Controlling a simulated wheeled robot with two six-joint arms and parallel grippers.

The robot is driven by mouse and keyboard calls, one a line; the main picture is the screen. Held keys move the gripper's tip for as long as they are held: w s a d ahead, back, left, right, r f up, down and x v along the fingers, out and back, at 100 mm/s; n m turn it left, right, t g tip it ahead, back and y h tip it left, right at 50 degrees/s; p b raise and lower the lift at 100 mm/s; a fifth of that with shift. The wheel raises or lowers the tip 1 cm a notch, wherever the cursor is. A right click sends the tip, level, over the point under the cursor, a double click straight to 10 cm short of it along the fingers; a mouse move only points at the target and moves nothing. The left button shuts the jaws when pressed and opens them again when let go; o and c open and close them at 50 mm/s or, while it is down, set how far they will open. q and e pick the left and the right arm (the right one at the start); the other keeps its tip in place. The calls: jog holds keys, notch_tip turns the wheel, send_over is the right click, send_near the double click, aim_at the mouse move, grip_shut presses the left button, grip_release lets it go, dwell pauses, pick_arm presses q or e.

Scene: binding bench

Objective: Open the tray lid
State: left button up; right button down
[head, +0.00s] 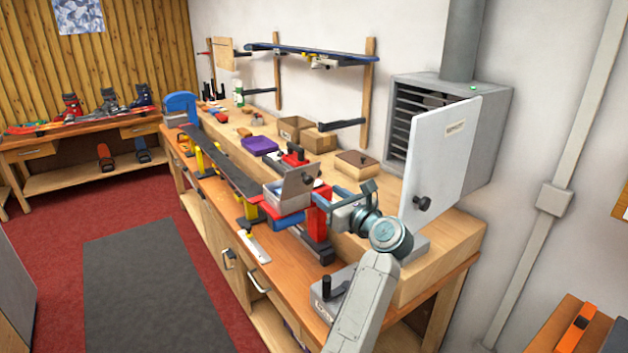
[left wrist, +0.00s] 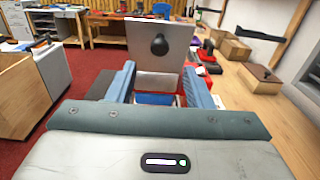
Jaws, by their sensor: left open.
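The tray lid (head: 296,187) is a grey plate with a dark round knob. It stands raised at a steep angle over a small blue-and-red tray (head: 287,205) on the bench. In the left wrist view the lid (left wrist: 143,57) stands nearly upright straight ahead, with its black knob (left wrist: 159,45) facing me. My left gripper (head: 318,198) is open beside the tray; its blue fingers (left wrist: 159,84) show apart with the knob beyond them. A blue strip of the tray (left wrist: 155,99) shows between the fingers. My right gripper is not in view.
A grey cabinet (head: 440,115) with its door (head: 438,160) swung open stands right of my arm. A long dark ski (head: 222,160) lies along the bench (head: 262,245). A purple bin (head: 260,146) and cardboard boxes (head: 318,140) stand behind.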

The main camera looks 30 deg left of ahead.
aim_at(310, 182)
pick_arm(q)
jog(key=p+x, duration=0.2)
jog(key=x, duration=0.4)
jog(key=shift+r, duration=0.15)
jog(key=shift+w+a, duration=0.15)
jog(key=shift+a, duration=0.25)
jog(key=c, duration=1)
grip_shut()
